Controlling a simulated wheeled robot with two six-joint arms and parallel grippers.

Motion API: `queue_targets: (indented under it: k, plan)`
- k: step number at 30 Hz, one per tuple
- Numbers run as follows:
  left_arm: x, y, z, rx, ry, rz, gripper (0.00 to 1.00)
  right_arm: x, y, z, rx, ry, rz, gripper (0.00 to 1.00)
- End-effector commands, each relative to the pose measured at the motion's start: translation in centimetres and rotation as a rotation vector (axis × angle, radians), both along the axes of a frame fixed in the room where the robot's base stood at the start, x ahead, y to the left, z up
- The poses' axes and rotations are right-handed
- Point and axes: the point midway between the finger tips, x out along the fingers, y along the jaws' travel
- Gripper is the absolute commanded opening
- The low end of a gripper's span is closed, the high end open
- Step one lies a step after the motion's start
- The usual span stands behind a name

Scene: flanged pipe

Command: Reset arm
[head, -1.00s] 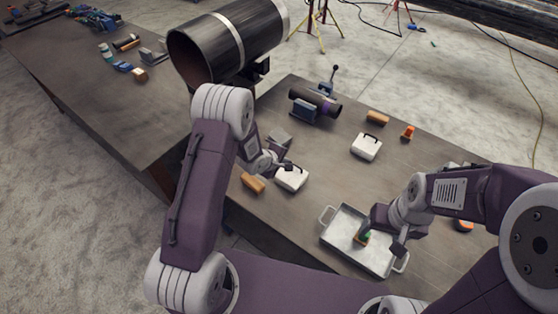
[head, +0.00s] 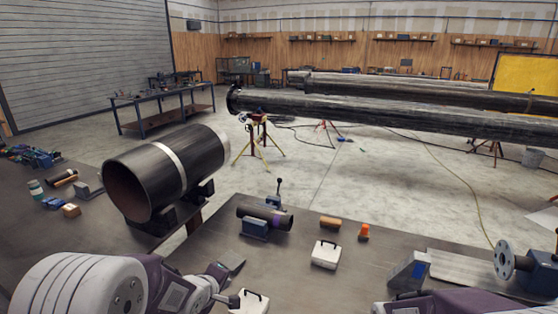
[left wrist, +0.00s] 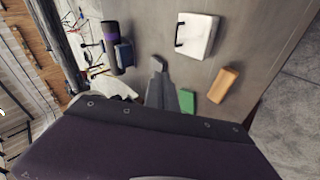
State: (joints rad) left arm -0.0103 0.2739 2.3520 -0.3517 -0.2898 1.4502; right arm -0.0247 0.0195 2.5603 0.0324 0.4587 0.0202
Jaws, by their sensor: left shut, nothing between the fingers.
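My left arm comes in at the bottom left of the head view. Its gripper (head: 232,284) is shut and empty, beside a white case (head: 252,303) at the bottom edge. In the left wrist view, my purple wrist housing fills the bottom. Beyond it lie a white case (left wrist: 197,36), an orange-brown block (left wrist: 223,85) and a green block (left wrist: 187,101).
A large black pipe (head: 150,175) with a white band rests on supports at left. A small purple-banded pipe (head: 266,217) sits on a blue stand. Another white case (head: 325,253), a wooden block (head: 330,223) and an orange item (head: 364,232) lie on the table. A flange (head: 505,260) stands at right.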

Motion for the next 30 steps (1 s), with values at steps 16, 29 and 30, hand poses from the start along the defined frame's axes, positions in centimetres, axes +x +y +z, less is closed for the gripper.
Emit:
queue_targets:
  k: [16,29,30]
  plan:
    - [-20.9,1.9,-7.2,0.535,0.555,-0.947,0.0,0.0,0.0,-2.8,0.0,-0.001,0.0,0.7]
    - [-20.9,1.9,-7.2,0.541,0.551,-0.956,0.0,0.0,0.0,-2.8,0.0,-0.001,0.0,0.7]
    - [-20.9,1.9,-7.2,0.541,0.551,-0.956,0.0,0.0,0.0,-2.8,0.0,-0.001,0.0,0.7]
